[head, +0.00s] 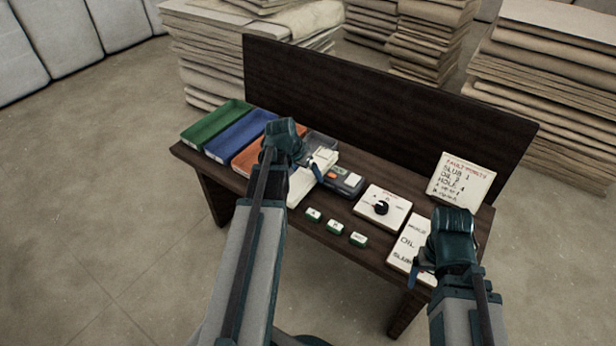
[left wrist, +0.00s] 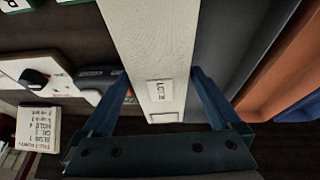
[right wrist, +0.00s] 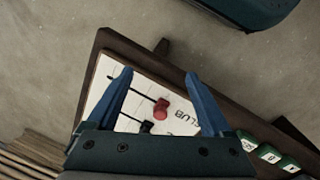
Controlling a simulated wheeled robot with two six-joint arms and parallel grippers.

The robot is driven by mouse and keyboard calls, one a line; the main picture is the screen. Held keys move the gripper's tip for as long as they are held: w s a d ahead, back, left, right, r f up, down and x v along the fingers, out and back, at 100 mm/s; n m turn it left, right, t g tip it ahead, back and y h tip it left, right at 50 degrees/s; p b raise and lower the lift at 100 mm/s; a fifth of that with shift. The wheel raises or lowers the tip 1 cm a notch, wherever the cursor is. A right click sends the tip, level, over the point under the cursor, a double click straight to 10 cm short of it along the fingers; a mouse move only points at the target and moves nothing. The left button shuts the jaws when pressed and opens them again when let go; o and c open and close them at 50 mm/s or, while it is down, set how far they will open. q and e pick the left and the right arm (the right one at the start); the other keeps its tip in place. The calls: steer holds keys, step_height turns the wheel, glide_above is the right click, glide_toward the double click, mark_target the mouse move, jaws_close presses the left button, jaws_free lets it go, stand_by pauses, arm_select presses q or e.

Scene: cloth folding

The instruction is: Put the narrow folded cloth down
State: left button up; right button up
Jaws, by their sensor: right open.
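The narrow folded cloth (left wrist: 158,50) is a long whitish strip with a small printed label at its end. In the left wrist view it lies between the two blue fingers of my left gripper (left wrist: 160,76), which stand wide at its side edges. Whether they press on it is not clear. In the head view the cloth (head: 300,186) shows as a pale strip beneath my left gripper (head: 308,172), partly hidden by it. Whether it rests on the table is unclear. My right gripper (right wrist: 159,76) is open and empty, above a white card (right wrist: 120,88) at the table's right end.
Green (head: 216,122), blue (head: 240,133) and orange (head: 250,160) trays line the left of the dark table. A dial box (head: 383,207), green-edged blocks (head: 335,228) and a standing fault card (head: 460,180) are on the right. A tall dark panel (head: 370,105) closes the back.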

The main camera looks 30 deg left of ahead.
arm_select(q)
steer(key=c, duration=1.2)
steer(key=shift+c, duration=0.2)
arm_select(e)
steer(key=shift+r, duration=0.1)
